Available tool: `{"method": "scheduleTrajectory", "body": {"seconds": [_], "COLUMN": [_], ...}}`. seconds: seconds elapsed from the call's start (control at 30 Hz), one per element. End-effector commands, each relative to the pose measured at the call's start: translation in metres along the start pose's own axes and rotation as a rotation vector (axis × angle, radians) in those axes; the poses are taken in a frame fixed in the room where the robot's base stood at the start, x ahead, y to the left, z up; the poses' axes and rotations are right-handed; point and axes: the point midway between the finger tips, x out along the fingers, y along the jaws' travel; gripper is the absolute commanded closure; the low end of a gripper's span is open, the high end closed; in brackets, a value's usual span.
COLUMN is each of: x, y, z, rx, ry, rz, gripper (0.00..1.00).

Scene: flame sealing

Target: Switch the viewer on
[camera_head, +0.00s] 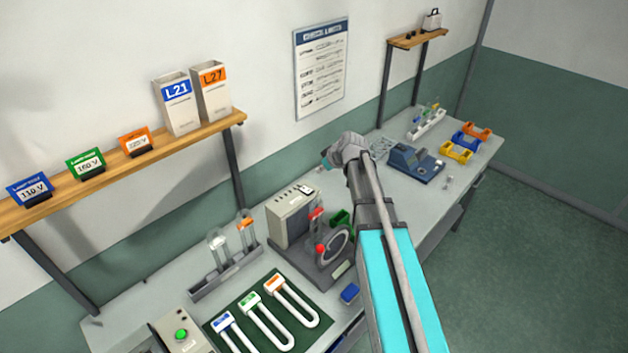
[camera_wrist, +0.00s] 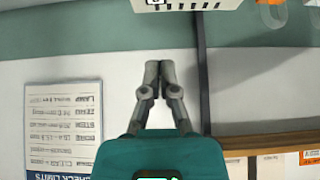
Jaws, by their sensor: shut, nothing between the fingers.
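A beige box with slots (camera_head: 291,217) stands on the bench below the wall, with a small dark and white part on top. In front of it is a dark stand with a ring (camera_head: 335,248) and red knobs. I cannot tell for sure which of these is the viewer. The beige box also shows upside down at the top edge of the wrist view (camera_wrist: 190,5). My gripper (camera_wrist: 160,66) is shut and empty, its fingertips together in front of the wall. In the head view my wrist hides most of it, above and right of the beige box.
A control box (camera_head: 178,337) with a green button is at the front left. U-shaped tubes lie on a green mat (camera_head: 234,318). A tube rack (camera_head: 225,272) stands left of the beige box. A wooden shelf (camera_head: 120,170) hangs behind. A blue device (camera_head: 416,162) and coloured bins are at right.

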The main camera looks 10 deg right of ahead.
Motion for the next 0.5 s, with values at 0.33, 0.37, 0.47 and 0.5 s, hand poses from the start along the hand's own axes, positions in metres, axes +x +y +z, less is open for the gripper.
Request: {"method": "scheduleTrajectory", "body": {"seconds": [0.33,0.37,0.47,0.5], "x": [-0.0042,-0.0042,-0.0029,-0.0018], "y": [0.01,0.0104,0.0117,0.0121], "z": [0.0061,0.0064,0.0073,0.0077], "rx": [0.013,0.014,0.015,0.016], "ry": [0.0,0.0,0.0,0.0], "rz": [0.011,0.012,0.013,0.013], "gripper": [1.0,1.0,1.0,1.0]}}
